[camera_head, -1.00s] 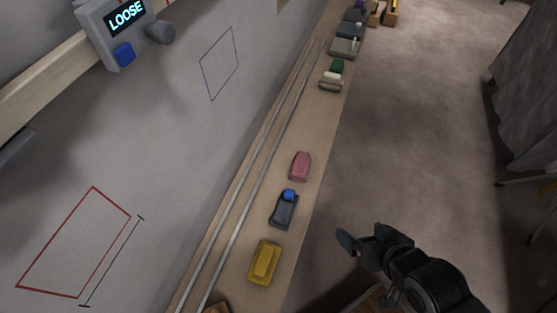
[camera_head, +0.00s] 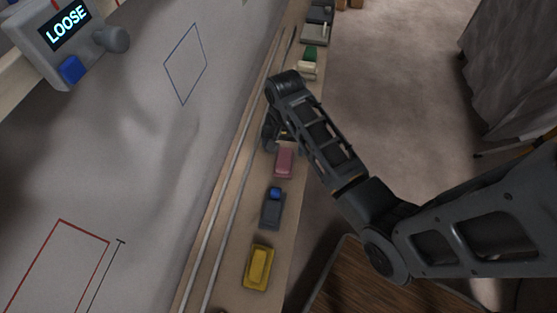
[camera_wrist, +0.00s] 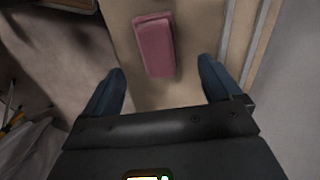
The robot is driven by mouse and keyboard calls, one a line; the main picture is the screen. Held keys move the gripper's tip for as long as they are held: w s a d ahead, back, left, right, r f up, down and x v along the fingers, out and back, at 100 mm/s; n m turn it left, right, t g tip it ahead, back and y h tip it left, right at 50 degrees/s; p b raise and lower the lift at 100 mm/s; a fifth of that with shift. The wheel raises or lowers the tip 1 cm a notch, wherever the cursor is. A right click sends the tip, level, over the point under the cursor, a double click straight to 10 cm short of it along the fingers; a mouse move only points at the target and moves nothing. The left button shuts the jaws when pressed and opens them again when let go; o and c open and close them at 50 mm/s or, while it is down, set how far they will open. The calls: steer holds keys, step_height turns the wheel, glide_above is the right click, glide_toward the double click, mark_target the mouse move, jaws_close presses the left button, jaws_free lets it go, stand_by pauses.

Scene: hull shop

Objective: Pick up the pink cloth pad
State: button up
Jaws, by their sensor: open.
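The pink cloth pad (camera_head: 284,162) lies on the long narrow wooden shelf (camera_head: 232,222), between a dark block with a blue knob and my arm. In the wrist view the pad (camera_wrist: 155,46) lies ahead of my gripper, roughly centred between the two blue-grey fingers. My gripper (camera_wrist: 162,88) is open with nothing between its fingertips. In the head view my gripper is over the shelf at the pad's far end, and my arm partly hides it. I cannot tell the exact height above the pad.
Along the shelf stand a dark block with a blue knob (camera_head: 272,208), a yellow block (camera_head: 258,267), and a green and cream item (camera_head: 308,63). Two rails (camera_head: 225,205) run beside the wall. A box reading LOOSE (camera_head: 68,35) is at upper left. Open floor lies right of the shelf.

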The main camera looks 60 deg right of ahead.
mark_target(284, 158)
steer(key=f, duration=0.7)
steer(key=shift+s, duration=0.2)
steer(key=c, duration=1.1)
steer(key=shift+c, duration=0.3)
steer(key=shift+r, duration=0.1)
steer(key=shift+r, duration=0.45)
step_height(284, 158, up, 3)
steer(key=shift+f, duration=0.15)
steer(key=s+d+r, duration=0.5)
steer(key=s+r, duration=0.2)
steer(key=s, duration=0.3)
steer(key=shift+d+r, duration=0.15)
steer(key=shift+d, duration=0.05)
